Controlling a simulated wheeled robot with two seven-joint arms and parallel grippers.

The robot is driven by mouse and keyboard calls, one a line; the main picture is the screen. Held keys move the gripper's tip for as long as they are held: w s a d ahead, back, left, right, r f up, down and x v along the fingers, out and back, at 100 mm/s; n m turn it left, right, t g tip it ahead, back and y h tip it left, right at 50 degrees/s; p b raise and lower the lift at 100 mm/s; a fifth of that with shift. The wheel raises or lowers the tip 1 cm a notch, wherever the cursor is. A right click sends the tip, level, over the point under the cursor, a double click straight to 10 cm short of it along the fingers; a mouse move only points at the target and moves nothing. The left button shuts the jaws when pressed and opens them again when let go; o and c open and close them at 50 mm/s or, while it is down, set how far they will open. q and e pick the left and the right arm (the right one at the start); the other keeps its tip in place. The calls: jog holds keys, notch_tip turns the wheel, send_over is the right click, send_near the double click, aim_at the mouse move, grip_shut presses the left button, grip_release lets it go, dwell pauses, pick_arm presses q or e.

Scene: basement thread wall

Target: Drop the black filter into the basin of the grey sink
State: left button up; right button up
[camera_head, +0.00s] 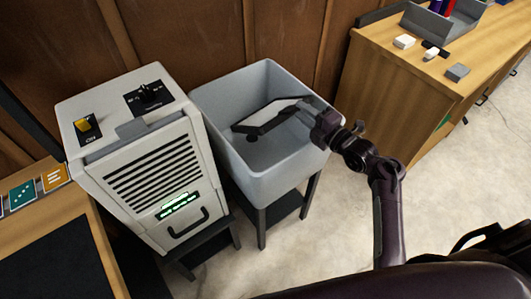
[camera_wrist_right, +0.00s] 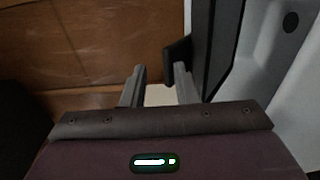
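The grey sink (camera_head: 287,170) stands on dark legs in the middle of the head view, and its basin is open at the top. The black filter (camera_head: 262,128), a dark frame around a pale panel, is tilted at the mouth of the basin. I cannot tell whether it touches the basin. My right gripper (camera_head: 305,112) is at the sink's right rim, beside the filter's right end. In the right wrist view its two fingers (camera_wrist_right: 158,80) are apart with a gap between them. The filter's dark edge (camera_wrist_right: 222,50) is beside the right finger. My left gripper is not in view.
A pale dehumidifier-like unit (camera_head: 160,185) stands close to the sink's left. A wooden bench (camera_head: 400,80) with small blocks and a grey tray (camera_head: 440,22) is at the right. A wooden wall (camera_head: 200,35) is behind. Bare floor (camera_head: 330,225) lies in front of the sink.

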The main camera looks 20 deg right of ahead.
jog(key=shift+o, duration=0.4)
jog(key=shift+s+d+f, duration=0.15)
jog(key=shift+s+d, duration=0.05)
jog(key=shift+s, duration=0.15)
jog(key=b+v, duration=0.1)
jog(key=v, duration=0.6)
